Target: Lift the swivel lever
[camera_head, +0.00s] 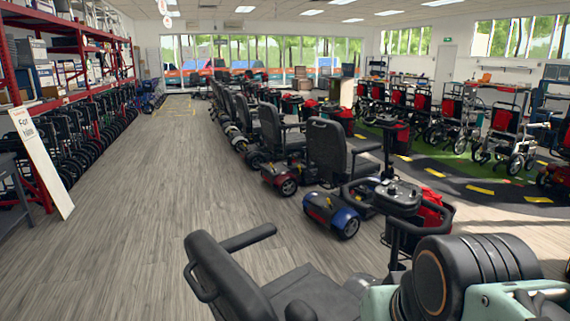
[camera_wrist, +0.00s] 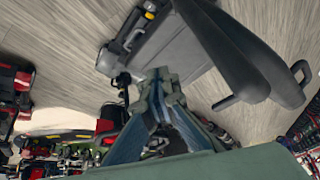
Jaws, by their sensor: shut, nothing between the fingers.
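The nearest mobility scooter has a black seat (camera_head: 222,272) with armrests at the bottom of the head view. In the wrist view its dark seat (camera_wrist: 255,60) fills the upper right. My gripper (camera_wrist: 165,78) is shut and empty in the wrist view, with its fingertips pointing up toward the seat's lower edge. A black part with a small yellow mark (camera_wrist: 150,13) shows at the top of the wrist view, beside the seat. I cannot tell whether it is the swivel lever. No swivel lever can be made out for certain in either view. My gripper is outside the head view.
The scooter's tiller (camera_head: 398,198) stands just beyond my arm. More scooters (camera_head: 330,150) line up behind it. Red shelving (camera_head: 85,45) and a leaning white sign (camera_head: 42,163) stand at the left. The wooden aisle (camera_head: 150,190) is clear.

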